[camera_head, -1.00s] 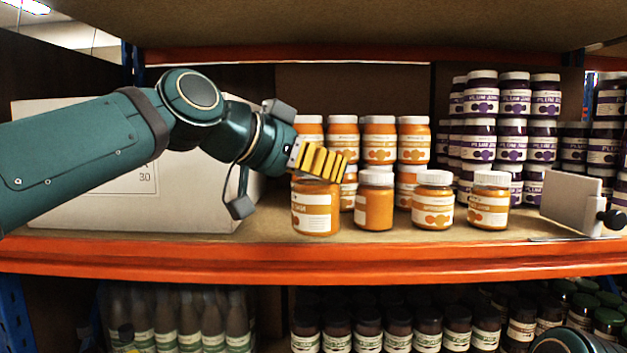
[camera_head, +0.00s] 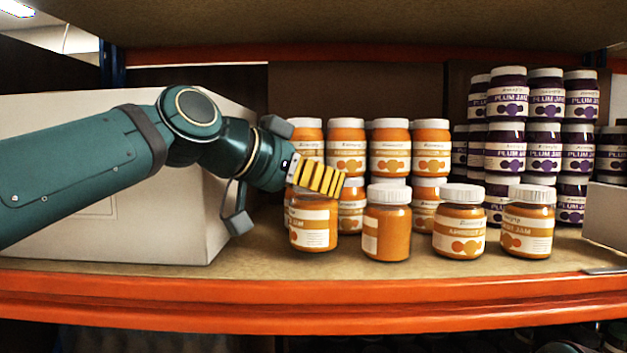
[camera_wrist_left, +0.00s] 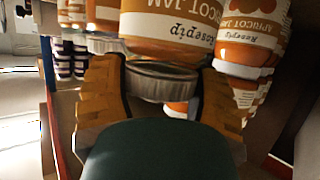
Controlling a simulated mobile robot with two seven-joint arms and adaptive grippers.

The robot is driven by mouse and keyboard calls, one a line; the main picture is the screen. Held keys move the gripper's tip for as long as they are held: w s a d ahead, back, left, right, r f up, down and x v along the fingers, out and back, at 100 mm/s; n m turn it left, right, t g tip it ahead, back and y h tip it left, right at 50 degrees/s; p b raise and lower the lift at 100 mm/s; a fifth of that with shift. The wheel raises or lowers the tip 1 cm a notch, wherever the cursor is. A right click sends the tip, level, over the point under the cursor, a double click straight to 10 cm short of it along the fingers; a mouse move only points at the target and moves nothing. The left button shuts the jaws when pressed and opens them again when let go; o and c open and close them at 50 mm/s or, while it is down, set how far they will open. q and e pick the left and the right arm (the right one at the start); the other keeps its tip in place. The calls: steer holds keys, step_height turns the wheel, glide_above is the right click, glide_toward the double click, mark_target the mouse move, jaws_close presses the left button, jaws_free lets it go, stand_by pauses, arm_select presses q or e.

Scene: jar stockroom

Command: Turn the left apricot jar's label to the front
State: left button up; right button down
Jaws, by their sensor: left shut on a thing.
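The left apricot jar (camera_head: 313,224) stands at the left end of the front row on the shelf. My left gripper (camera_head: 318,178) reaches down over it and hides its lid in the head view. In the left wrist view the gripper's yellow fingers (camera_wrist_left: 160,95) are shut on the sides of the metal-coloured lid (camera_wrist_left: 160,80), and the jar's body shows beyond. In the head view the jar's face shows the end of the name, "JAM", and a small-print panel at lower right; the label is turned partly to one side. My right gripper is not in view.
Close on the right stands a second apricot jar (camera_head: 387,230), mostly bare orange glass facing out. Two more apricot jars (camera_head: 459,225) (camera_head: 527,225) follow. Stacked apricot jars (camera_head: 346,150) stand behind, plum jars (camera_head: 507,95) at right. A white box (camera_head: 130,225) fills the left.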

arm_select(q)
steer(key=shift+f+b, duration=0.35)
steer(key=shift+f, duration=0.3)
steer(key=shift+w+r+n+t+y+p, duration=0.2)
steer(key=shift+n+t+y+p, duration=0.2)
steer(key=shift+n+p, duration=0.15)
steer(key=shift+s+r+n+t+y+p, duration=0.1)
steer(key=shift+s+n+t+y+p, duration=0.15)
steer(key=shift+n+t+y+p, duration=0.25)
steer(key=shift+w+n+t+y, duration=0.15)
steer(key=shift+n+t+y, duration=0.35)
steer(key=shift+n+y, duration=0.25)
steer(key=shift+d+f+b, duration=0.1)
steer(key=shift+f+b, duration=0.2)
steer(key=shift+b, duration=0.3)
steer(key=shift+r+n+t+y+b, duration=0.1)
steer(key=shift+n+t+y+b, duration=0.45)
steer(key=shift+n+y, duration=0.45)
steer(key=shift+n+t+y+b, duration=0.45)
steer(key=shift+n+y+b, duration=0.15)
steer(key=shift+n+y, duration=0.35)
steer(key=shift+n+y+b, duration=0.3)
steer(key=shift+n+y, duration=0.55)
steer(key=shift+y, duration=0.25)
